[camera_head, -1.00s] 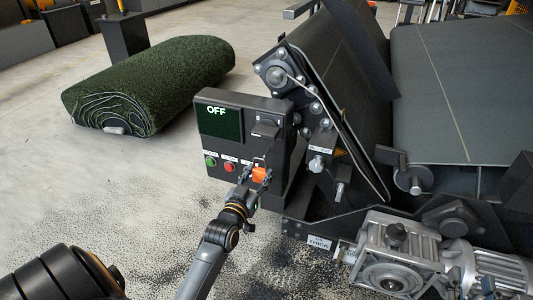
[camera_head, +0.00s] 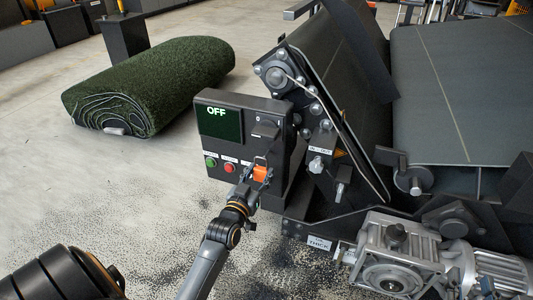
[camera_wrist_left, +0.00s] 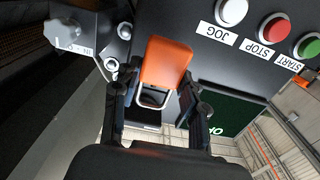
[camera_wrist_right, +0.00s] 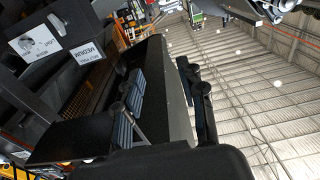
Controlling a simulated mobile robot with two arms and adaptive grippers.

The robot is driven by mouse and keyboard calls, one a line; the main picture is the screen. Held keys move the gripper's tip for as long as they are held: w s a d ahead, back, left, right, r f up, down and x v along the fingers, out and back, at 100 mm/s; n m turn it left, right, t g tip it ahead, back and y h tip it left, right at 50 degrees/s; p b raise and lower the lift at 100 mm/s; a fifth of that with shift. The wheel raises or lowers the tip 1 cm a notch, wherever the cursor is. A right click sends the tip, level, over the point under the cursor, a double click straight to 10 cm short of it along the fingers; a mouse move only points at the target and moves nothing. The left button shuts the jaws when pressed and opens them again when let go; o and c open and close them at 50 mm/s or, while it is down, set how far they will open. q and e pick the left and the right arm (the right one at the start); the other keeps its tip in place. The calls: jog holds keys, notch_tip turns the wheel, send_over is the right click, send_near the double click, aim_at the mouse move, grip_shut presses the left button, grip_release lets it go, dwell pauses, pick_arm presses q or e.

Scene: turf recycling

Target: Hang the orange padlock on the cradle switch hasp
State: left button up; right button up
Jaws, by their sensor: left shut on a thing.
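The orange padlock (camera_head: 261,174) is in front of the lower right part of the dark control box, and shows large in the left wrist view (camera_wrist_left: 165,62). My left gripper (camera_head: 254,178) is shut on it, with one finger on each side. Its metal shackle (camera_head: 260,160) points up in the head view. The cradle switch (camera_head: 265,130) is a dark handle at the box's upper right, just above the shackle; the two look apart. The hasp hole is too small to make out. My right gripper (camera_wrist_right: 165,105) shows spread, empty fingers in its wrist view.
The control box (camera_head: 214,170) has an OFF screen (camera_head: 220,125) and green, red and white buttons. Silver knobs (camera_head: 317,164) and the roller machine stand close on its right. A turf roll (camera_head: 150,85) lies on the floor behind left. Floor left of the box is clear.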

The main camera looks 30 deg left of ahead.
jog(key=shift+f, duration=0.1)
pick_arm(q)
jog(key=shift+p, duration=0.3)
pick_arm(e)
jog(key=shift+s+d+f+g+h, duration=0.15)
jog(key=shift+f+g, duration=0.2)
jog(key=shift+f, duration=0.3)
jog(key=shift+s+d+f+g+h, duration=0.15)
jog(key=shift+f+g, duration=0.2)
jog(key=shift+f, duration=0.25)
pick_arm(q)
jog(key=shift+r, duration=0.1)
pick_arm(e)
jog(key=shift+w+f, duration=0.15)
pick_arm(q)
jog(key=shift+p, duration=0.3)
pick_arm(e)
jog(key=shift+s+d+f+g, duration=0.2)
jog(key=shift+f+g, duration=0.2)
jog(key=shift+f, duration=0.15)
jog(key=shift+s+d+f+g, duration=0.1)
jog(key=shift+s+f+g, duration=0.05)
jog(key=shift+f+g, duration=0.35)
jog(key=shift+f+h, duration=0.3)
pick_arm(q)
jog(key=shift+w+a, duration=0.1)
jog(key=shift+w, duration=0.35)
pick_arm(e)
jog(key=shift+s+f, duration=0.1)
